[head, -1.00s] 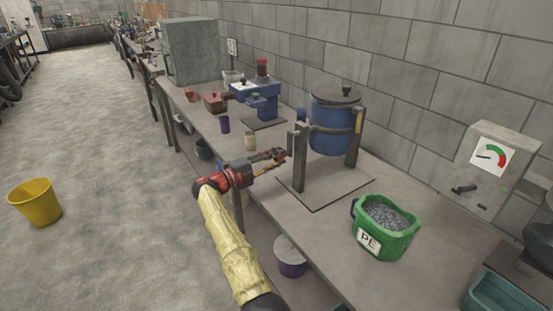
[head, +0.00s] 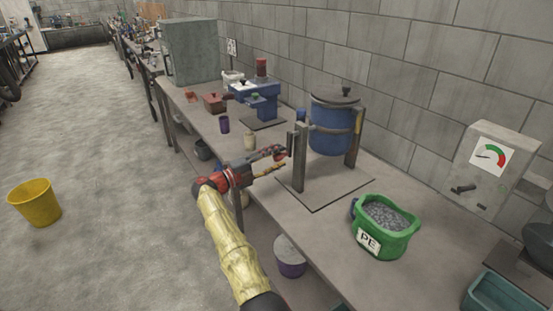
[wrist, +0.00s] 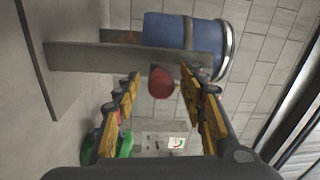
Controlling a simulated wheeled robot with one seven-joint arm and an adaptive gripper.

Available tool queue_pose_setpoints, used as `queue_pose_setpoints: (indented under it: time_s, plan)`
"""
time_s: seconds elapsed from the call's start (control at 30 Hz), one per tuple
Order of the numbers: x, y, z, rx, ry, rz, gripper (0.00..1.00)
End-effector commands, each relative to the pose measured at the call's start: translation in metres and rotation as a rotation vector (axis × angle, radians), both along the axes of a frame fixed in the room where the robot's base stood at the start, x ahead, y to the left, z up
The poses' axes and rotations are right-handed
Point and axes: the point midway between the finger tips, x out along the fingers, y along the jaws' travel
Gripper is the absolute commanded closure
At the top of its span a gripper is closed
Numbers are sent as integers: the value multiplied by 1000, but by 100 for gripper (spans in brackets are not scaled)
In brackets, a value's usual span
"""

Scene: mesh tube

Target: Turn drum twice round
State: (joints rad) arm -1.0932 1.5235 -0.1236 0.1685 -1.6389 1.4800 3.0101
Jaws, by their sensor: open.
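The blue drum (head: 332,135) with a dark lid hangs upright in a frame of grey posts (head: 299,165) on a flat base plate. In the wrist view the drum (wrist: 183,32) lies sideways at the top, with a grey post (wrist: 110,55) across it. A red round knob (wrist: 161,83) shows between my fingertips, seen end-on. My gripper (head: 285,157) is open, at the left side of the drum stand. In the wrist view its yellow-padded fingers (wrist: 165,82) stand on both sides of the knob. I cannot tell whether they touch it.
A green PE tub of grey pellets (head: 386,218) stands right of the stand. A grey box with a gauge (head: 492,170) is by the wall. The floor at left is clear around a yellow bucket (head: 36,205).

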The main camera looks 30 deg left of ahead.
Motion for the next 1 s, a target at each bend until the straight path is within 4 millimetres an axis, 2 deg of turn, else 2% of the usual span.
queue_pose_setpoints:
  time_s: [0.23,0.37,0.8,1.0]
  plan:
    - [-1,1,0,0,0,0,58]
    - [-11,5,-1,1,-1,2,58]
    - [-88,37,-7,0,0,2,58]
    - [-107,44,-8,-1,0,0,58]
